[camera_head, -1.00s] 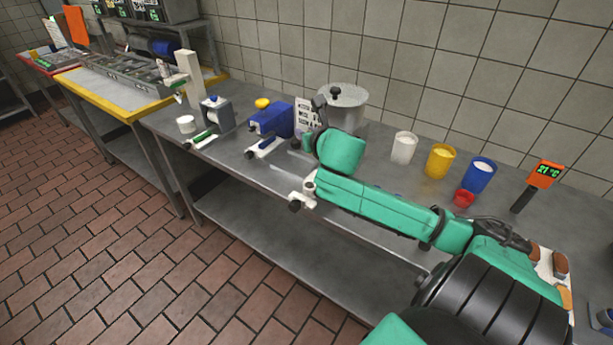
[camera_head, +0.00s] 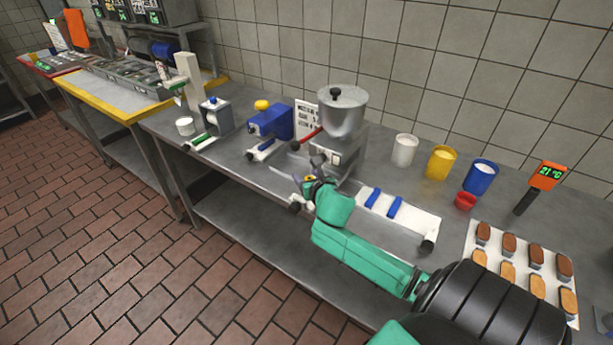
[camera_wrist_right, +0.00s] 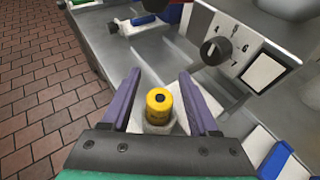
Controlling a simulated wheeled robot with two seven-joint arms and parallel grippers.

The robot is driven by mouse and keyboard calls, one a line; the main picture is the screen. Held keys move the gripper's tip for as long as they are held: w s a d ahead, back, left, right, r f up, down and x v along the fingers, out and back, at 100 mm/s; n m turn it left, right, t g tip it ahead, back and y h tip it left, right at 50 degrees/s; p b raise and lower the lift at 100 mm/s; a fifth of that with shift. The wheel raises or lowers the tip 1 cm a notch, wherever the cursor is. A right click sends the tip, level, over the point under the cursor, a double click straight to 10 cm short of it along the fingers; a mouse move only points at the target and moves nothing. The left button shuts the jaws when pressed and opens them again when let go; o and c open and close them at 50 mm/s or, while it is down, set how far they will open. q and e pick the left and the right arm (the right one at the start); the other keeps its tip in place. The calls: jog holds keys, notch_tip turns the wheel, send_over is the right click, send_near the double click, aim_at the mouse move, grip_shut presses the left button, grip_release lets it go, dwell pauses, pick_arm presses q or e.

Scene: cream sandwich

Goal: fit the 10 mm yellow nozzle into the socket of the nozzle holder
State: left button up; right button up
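The yellow nozzle (camera_wrist_right: 158,103) stands upright between the fingers of my right gripper (camera_wrist_right: 160,78) in the right wrist view. Its round top with a small dark hole faces the camera. A pale block (camera_wrist_right: 160,127) shows around and below its base; I cannot tell how deep the nozzle sits in it. The two purple fingers are spread, with a gap on each side of the nozzle. In the head view my right gripper (camera_head: 306,181) is at the bench's front edge, before the steel hopper machine. The nozzle holder's socket cannot be made out clearly. My left gripper is not in view.
The hopper machine (camera_head: 342,120) stands just behind the gripper. A white board with blue strips (camera_head: 394,206) lies to its right, a blue machine (camera_head: 271,121) to its left. White, yellow and blue cups (camera_head: 481,177) and a tray of brown bars (camera_head: 480,257) are further right.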

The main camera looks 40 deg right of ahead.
jog(key=v, duration=1.2)
dwell(0.3)
